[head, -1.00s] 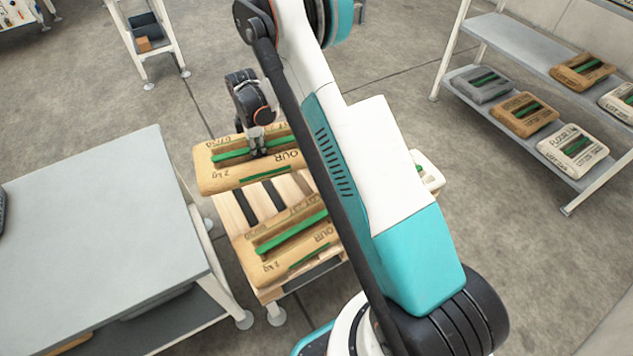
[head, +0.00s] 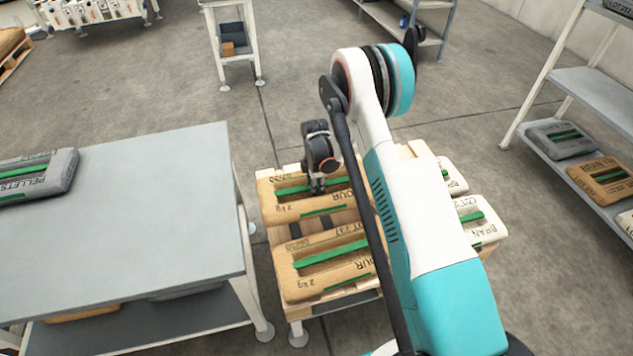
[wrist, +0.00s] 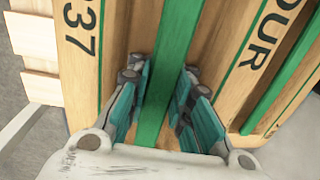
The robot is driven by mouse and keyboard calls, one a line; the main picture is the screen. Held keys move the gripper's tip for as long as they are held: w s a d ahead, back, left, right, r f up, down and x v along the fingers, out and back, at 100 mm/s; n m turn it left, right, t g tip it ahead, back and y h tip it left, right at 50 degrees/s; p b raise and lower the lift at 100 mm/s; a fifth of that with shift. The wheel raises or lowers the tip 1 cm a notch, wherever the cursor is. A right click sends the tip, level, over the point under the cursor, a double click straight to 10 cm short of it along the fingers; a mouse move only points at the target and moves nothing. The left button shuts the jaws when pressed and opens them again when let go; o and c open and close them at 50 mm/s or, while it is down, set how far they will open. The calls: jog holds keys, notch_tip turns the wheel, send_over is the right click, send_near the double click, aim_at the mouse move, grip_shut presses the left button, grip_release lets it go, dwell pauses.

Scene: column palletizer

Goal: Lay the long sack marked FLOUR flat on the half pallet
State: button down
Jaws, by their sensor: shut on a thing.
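A long tan sack marked FLOUR (head: 290,212) with a green grip strip lies level along the back of the wooden half pallet (head: 325,304). My gripper (head: 317,190) is above it, shut on its green strip. In the wrist view my fingers (wrist: 160,100) stand either side of the strip on the tan sack (wrist: 118,40), with pale pallet boards (wrist: 38,52) at the left. I cannot tell whether the sack's underside fully touches the boards. A second FLOUR sack (head: 335,270) lies parallel in front, with a narrow gap between them.
White sacks, one marked BRAN (head: 482,232), sit on the right, partly behind my arm. A grey table (head: 150,235) with a PELLETS sack (head: 40,178) stands close on the left. A shelf (head: 590,95) with sacks stands at the right. Floor behind the pallet is clear.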

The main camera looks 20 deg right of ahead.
jog(key=shift+f+b, duration=1.35)
jog(key=shift+f, duration=2.85)
jog(key=shift+f, duration=0.1)
jog(key=c, duration=2)
grip_release()
jog(key=shift+f, duration=0.15)
jog(key=o, duration=0.6)
